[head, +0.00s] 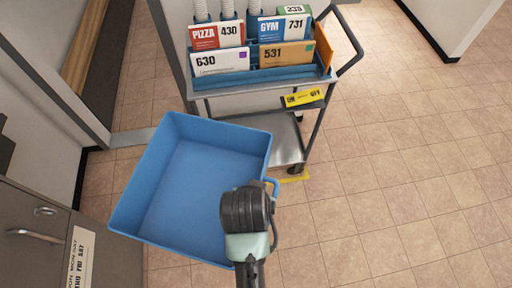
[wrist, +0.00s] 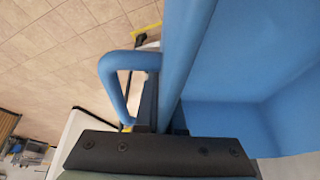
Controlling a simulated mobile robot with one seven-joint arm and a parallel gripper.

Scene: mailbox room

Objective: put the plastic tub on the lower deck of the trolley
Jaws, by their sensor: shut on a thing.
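The blue plastic tub (head: 195,185) is empty and held up in front of the trolley, open side up and slightly tilted. My gripper (head: 262,192) is shut on its near right side. In the wrist view, the tub's rim (wrist: 183,60) and a looped handle (wrist: 112,85) rise beyond my gripper (wrist: 160,128); the fingertips are mostly hidden. The grey trolley (head: 300,112) stands behind the tub. Its lower deck (head: 288,140) shows bare at the right, while the tub hides its left part.
The trolley's upper deck carries mail in a blue rack (head: 262,77). Grey cabinets (head: 60,215) stand at left.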

